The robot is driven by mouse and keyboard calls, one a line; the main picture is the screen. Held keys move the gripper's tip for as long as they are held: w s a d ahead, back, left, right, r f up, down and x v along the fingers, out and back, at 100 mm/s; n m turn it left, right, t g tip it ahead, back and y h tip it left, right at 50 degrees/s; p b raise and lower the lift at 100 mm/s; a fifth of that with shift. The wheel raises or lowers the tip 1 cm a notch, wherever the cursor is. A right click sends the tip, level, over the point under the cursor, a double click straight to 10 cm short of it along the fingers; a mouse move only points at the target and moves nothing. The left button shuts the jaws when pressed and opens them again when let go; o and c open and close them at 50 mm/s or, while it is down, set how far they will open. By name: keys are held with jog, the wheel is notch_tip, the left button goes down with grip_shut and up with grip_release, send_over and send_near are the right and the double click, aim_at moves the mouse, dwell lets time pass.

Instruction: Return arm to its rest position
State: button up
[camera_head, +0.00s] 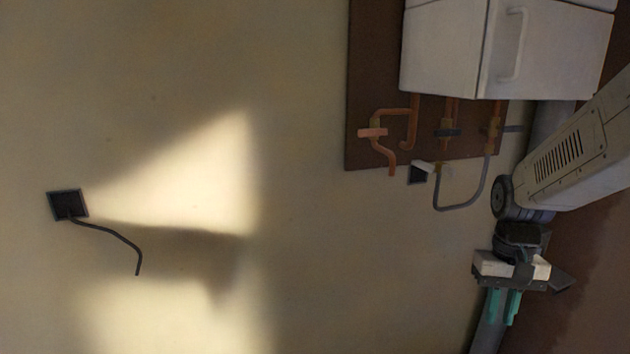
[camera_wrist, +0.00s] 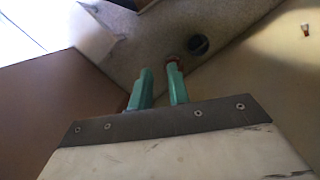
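My gripper (camera_head: 503,318) hangs at the lower right of the head view. Its two teal fingers point down in the picture, below a white and dark grey palm. In the wrist view the gripper (camera_wrist: 159,75) shows two teal fingers with a narrow gap between them and nothing held. A small reddish ring-like thing (camera_wrist: 172,58) shows just beyond the right fingertip; I cannot tell what it is or whether it touches. My pale arm link comes in from the right edge of the head view.
A white cabinet (camera_head: 443,50) and copper pipes (camera_head: 412,125) sit on a brown board (camera_head: 372,60) at upper right. A grey pipe passes behind my gripper. A black wall box (camera_head: 67,204) with a loose cable (camera_head: 120,238) is at left. The plaster wall between is bare.

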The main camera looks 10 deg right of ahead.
jog(key=s+a+r+n+t, duration=0.3)
jog(key=s+a+r, duration=0.6)
jog(key=s+a, duration=0.3)
jog(key=shift+s+r+n, duration=0.25)
jog(key=shift+s+n, duration=0.25)
